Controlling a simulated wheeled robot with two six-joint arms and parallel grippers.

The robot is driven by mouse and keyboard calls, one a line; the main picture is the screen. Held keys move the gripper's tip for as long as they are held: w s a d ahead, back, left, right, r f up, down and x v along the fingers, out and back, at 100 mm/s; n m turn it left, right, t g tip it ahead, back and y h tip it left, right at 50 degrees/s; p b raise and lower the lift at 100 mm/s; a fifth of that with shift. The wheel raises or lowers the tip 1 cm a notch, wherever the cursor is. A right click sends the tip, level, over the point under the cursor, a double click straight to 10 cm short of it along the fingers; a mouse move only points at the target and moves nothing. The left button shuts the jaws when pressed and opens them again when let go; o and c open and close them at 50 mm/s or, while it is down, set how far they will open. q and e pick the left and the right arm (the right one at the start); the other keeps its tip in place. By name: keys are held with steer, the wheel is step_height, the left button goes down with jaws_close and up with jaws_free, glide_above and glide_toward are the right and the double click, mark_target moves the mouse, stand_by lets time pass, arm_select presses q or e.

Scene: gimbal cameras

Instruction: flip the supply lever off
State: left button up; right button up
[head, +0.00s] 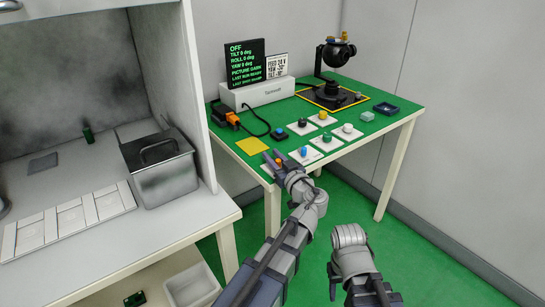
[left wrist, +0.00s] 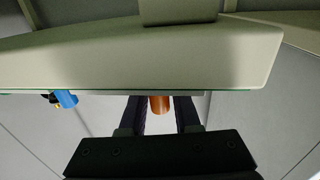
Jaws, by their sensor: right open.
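A dark display (head: 246,64) on the table reads OFF at the top. My right gripper (head: 357,287) is low in front of the table, open, away from the lever; its fingertips show poorly.
A blue knob (head: 304,151) is right beside the lever, also in the left wrist view (left wrist: 66,98). Several knobs on white plates, a yellow pad (head: 251,146), an orange device (head: 232,118) and a black camera gimbal (head: 330,90) share the table (head: 375,125). Green floor is clear to the right.

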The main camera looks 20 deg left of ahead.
arm_select(q)
jaws_close()
steer(key=shift+s+a+m+t+h, duration=0.15)
steer(key=shift+m+t+h, duration=0.45)
steer(key=shift+h, duration=0.1)
steer(key=shift+w+m+t+h, duration=0.2)
steer(key=shift+m+t+h, duration=0.2)
steer(key=shift+m+h, duration=0.15)
steer(key=shift+o, duration=2)
jaws_free()
